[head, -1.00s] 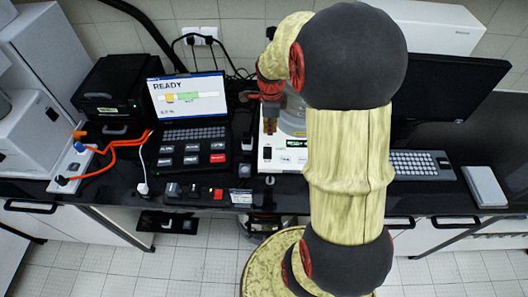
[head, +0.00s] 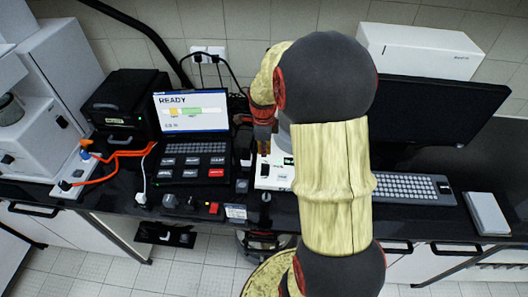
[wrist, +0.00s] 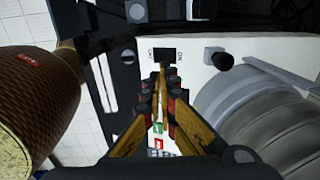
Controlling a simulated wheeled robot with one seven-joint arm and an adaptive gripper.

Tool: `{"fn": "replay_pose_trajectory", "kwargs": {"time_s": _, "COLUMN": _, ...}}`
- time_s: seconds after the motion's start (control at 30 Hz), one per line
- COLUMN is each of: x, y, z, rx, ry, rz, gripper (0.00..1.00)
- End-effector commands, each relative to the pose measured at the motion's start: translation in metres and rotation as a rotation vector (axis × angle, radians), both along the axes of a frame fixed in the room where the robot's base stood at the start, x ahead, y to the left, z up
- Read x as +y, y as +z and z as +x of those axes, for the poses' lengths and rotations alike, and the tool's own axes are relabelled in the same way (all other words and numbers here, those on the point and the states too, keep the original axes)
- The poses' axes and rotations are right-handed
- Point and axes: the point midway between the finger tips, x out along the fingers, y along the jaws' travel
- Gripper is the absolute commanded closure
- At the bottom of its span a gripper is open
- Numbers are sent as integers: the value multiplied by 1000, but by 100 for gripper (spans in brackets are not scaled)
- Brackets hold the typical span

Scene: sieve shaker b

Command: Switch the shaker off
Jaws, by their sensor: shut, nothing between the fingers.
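The shaker (head: 273,173) is a white-based machine on the bench, mostly hidden behind my arm in the head view. In the wrist view its white panel (wrist: 209,75) carries a black rocker switch (wrist: 166,55) between the printed labels OFF and ON. I cannot tell which side of the switch is pressed. My gripper (wrist: 160,78) is shut and empty, its fingertips just below the switch in the picture; I cannot tell if they touch. In the head view my gripper (head: 262,142) hangs over the shaker's left part. Grey sieve rings (wrist: 262,115) fill the wrist view's right.
A black knob (wrist: 222,61) sits on the panel right of the switch. A laptop (head: 192,112) reading READY and a button panel (head: 190,163) stand left of the shaker. A monitor (head: 440,112) and keyboard (head: 412,188) stand right. Small blocks line the bench's front.

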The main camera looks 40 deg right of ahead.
Motion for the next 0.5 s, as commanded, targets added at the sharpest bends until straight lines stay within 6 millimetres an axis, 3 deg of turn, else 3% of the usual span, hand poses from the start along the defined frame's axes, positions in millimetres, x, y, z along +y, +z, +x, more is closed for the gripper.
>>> {"fn": "replay_pose_trajectory", "kwargs": {"time_s": 0.3, "x": -4, "y": -65, "z": 3, "rx": 5, "ry": 0, "rz": 3, "gripper": 100}}
{"fn": "replay_pose_trajectory", "kwargs": {"time_s": 0.5, "x": -6, "y": -95, "z": 5, "rx": 3, "ry": 0, "rz": 2, "gripper": 100}}
